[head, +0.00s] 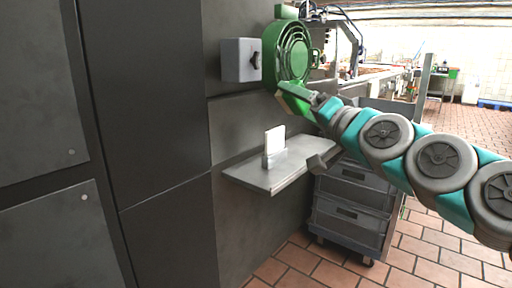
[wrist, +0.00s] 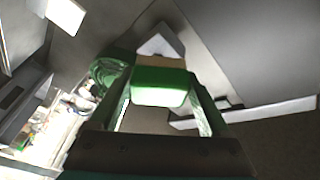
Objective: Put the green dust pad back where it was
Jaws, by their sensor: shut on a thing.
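The green dust pad (wrist: 160,88) is a small rounded green block between the tips of my gripper (wrist: 160,95) in the wrist view. My gripper is shut on it, with a finger on each side. A tan strip shows along the pad's far edge. In the head view my gripper (head: 291,97) is raised just below a round green ringed housing (head: 292,52), in front of the dark wall. The pad cannot be clearly told from the green gripper there. I cannot tell whether the pad touches anything else.
A grey box (head: 241,60) with a black knob is on the dark wall left of the housing. Below my gripper, a metal shelf (head: 255,178) bears a white card (head: 275,139) in a holder. A grey wheeled crate stack (head: 348,213) stands below right. Tiled floor is open at right.

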